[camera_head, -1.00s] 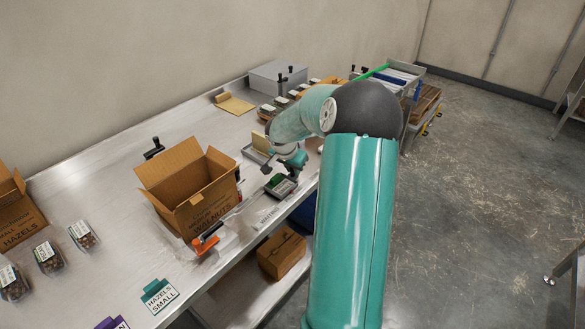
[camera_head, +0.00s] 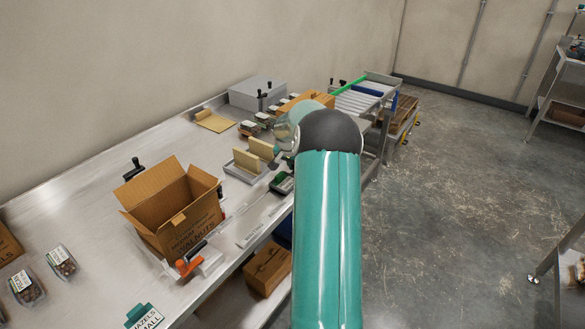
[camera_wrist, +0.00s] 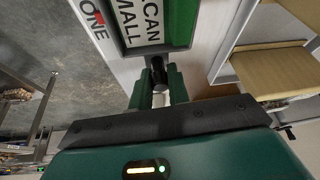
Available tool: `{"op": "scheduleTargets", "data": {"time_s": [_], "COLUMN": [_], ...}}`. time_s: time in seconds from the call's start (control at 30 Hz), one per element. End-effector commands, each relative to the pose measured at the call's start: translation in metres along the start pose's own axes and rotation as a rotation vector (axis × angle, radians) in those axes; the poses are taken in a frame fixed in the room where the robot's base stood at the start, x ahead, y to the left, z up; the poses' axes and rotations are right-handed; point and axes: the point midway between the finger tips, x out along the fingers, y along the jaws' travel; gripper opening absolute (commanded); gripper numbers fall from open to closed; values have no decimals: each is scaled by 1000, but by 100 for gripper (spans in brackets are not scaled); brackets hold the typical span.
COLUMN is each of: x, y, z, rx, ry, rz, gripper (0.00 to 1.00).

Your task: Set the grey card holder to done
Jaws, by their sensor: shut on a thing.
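The grey card holder (camera_head: 284,184) is near the front edge of the bench, partly behind my arm in the head view. In the wrist view the dark grey holder (camera_wrist: 150,49) carries a green card with "CAN" and "MALL" readable. My gripper (camera_wrist: 159,88) is shut on a black handle at the holder's near side; in the head view it is mostly hidden by my arm. A white strip with the letters "ONE" (camera_wrist: 93,17) lies beside the holder, partly cut off. I cannot tell if the holder touches the bench.
An open walnut box (camera_head: 178,215) and an orange-handled tool (camera_head: 188,264) stand nearer on the bench. A tray with tan dividers (camera_head: 246,164) is just beyond the holder. A white label strip (camera_head: 253,232) lies along the front edge. A cardboard box (camera_head: 268,268) sits below.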

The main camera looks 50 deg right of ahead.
Motion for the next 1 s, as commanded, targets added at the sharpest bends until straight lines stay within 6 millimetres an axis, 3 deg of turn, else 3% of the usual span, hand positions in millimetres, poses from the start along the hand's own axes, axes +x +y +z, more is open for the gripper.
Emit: {"op": "scheduleTargets", "data": {"time_s": [0.07, 0.1, 0.2, 0.57, 0.73, 1.0], "x": [-1, -2, -1, -7, -33, -93], "y": [1, 1, 1, 0, 0, 0], "z": [-6, -6, -5, -4, -4, -4], "rx": [4, 4, 4, 2, 2, 2], "ry": [13, 14, 12, 9, 11, 13], "rz": [-5, -5, -4, -3, -5, -5], "gripper": [0, 25, 39, 39, 39, 39]}}
